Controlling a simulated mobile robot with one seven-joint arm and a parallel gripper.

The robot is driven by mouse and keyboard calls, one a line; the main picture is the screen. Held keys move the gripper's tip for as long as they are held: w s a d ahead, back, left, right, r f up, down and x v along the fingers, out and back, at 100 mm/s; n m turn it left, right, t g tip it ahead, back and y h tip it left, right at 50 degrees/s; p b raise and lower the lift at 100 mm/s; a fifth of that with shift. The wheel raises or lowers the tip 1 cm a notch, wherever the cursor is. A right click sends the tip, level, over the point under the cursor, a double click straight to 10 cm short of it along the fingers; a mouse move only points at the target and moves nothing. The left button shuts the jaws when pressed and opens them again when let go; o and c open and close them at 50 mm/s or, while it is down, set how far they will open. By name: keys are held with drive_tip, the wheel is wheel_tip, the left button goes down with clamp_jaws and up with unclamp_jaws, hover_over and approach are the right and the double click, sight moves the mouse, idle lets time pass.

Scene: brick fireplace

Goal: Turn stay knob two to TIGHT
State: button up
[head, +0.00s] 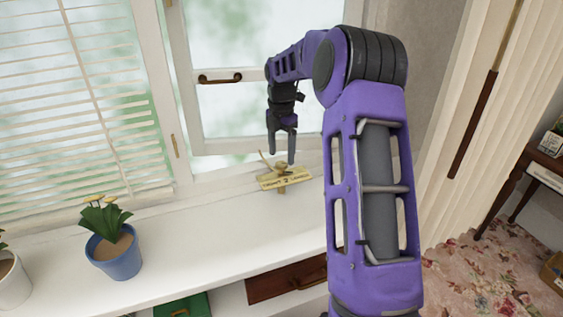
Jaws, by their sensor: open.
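A stay knob (267,163) stands on the white window sill below the window. It looks thin and brass-coloured, and its exact shape and pointing direction are too small to tell. A pale yellow label plate (284,179) lies at its front, with a 2 in the middle, what looks like TIGHT at its left end and a less readable word at its right. My gripper (281,155) hangs with its fingers pointing down, just above and to the right of the knob. It is open and appears empty. I cannot tell whether a finger touches the knob.
A window sash (199,111) with a brown handle (220,78) stands behind my gripper. A blue pot (118,262) with a yellow-flowered plant is on the sill at left. A curtain (470,110) hangs at right. The sill between pot and plate is clear.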

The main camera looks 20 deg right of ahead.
sight(281, 168)
drive_tip(key=shift+f, duration=1.35)
clamp_jaws()
